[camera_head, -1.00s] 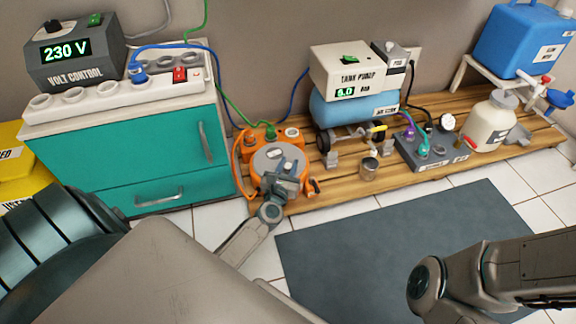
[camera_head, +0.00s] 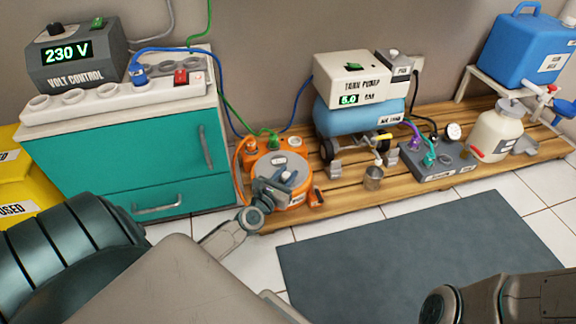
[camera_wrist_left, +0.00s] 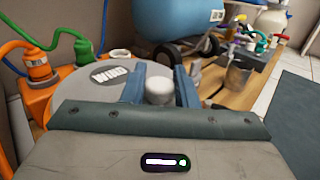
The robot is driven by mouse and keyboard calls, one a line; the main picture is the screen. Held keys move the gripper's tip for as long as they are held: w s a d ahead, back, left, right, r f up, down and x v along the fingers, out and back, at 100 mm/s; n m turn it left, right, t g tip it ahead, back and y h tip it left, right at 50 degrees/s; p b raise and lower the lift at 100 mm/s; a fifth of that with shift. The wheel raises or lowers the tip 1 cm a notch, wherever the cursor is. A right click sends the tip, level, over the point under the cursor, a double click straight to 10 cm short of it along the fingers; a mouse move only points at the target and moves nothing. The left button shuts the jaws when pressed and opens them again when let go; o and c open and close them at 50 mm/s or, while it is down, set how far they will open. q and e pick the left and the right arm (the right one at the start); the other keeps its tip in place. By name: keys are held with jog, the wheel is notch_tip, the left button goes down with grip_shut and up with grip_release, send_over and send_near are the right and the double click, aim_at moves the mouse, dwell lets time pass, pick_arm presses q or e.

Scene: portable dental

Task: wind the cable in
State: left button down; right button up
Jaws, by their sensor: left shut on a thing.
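The orange cable reel (camera_head: 283,168) stands on the left end of the wooden pallet, with a grey round top marked "WIND" in the left wrist view (camera_wrist_left: 108,75). A light knob (camera_wrist_left: 159,90) rises from that top. My left gripper (camera_head: 284,178) is over the reel, its two blue-grey fingers (camera_wrist_left: 160,88) on either side of the knob, shut on it. An orange cable (camera_head: 238,160) loops at the reel's left side. A green plug (camera_head: 273,140) sits in the reel's back. My right arm shows at the lower right; its gripper is out of the picture.
The teal cabinet (camera_head: 120,150) stands close on the left, with a power strip (camera_head: 120,97) on it. A tank pump (camera_head: 355,82), a metal cup (camera_head: 373,178) and a valve box (camera_head: 430,160) are to the right. A dark mat (camera_head: 400,250) lies in front.

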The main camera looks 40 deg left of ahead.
pick_arm(q)
jog(key=shift+f, duration=0.1)
jog(key=c, duration=1.2)
grip_release()
jog(key=shift+s, duration=0.1)
jog(key=s, duration=0.3)
jog(key=s+d, duration=0.1)
jog(key=s, duration=0.6)
jog(key=shift+s+d, duration=0.15)
jog(key=shift+s, duration=0.2)
